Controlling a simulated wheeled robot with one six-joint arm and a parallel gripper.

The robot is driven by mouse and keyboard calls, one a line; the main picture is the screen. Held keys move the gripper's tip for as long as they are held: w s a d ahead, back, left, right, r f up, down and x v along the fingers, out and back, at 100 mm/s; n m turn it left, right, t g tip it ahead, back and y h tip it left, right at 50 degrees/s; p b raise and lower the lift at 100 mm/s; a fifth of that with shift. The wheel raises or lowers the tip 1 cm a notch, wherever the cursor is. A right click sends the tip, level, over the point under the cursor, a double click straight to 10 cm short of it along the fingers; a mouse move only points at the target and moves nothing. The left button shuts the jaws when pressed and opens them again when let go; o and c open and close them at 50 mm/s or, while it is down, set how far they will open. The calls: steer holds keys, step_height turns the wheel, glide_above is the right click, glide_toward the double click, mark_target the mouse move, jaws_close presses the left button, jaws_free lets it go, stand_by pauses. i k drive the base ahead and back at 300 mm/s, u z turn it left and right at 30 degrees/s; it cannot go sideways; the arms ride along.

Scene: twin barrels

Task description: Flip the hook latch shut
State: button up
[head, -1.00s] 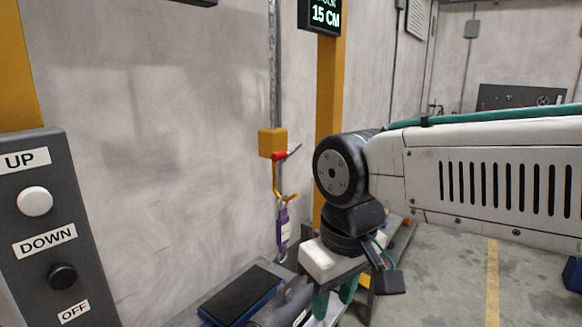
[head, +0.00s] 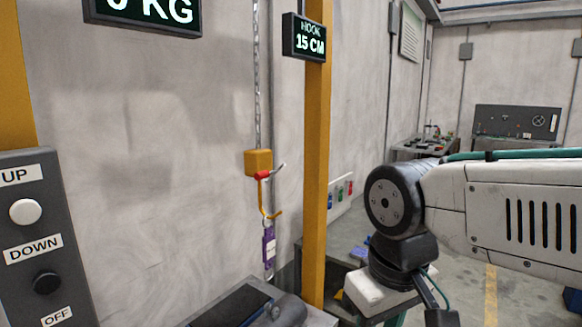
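The orange hook (head: 264,203) hangs on a chain under a yellow block (head: 258,162), left of the yellow post. The hook latch (head: 277,170) is a thin grey lever on a red pivot at the top of the hook. It sticks out up and to the right, away from the hook's tip, so the hook's mouth is open. A purple strap or tag (head: 268,246) hangs from the hook. My gripper (head: 388,318) is low, right of the hook and apart from it. Its fingertips are cut off by the bottom edge.
A yellow post (head: 316,150) with a "HOOK 15 CM" display (head: 304,37) stands between the hook and my arm. A control box (head: 40,240) with UP, DOWN and OFF labels is at left. A grey surface with a dark panel (head: 232,308) lies below the hook.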

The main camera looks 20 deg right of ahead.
mark_target(264, 173)
steer(key=z, duration=0.2)
steer(key=i, duration=0.9)
steer(key=u, duration=1.15)
steer(key=k, duration=0.7)
steer(key=z, duration=1.05)
steer(key=i, duration=0.5)
steer(key=z, duration=0.1)
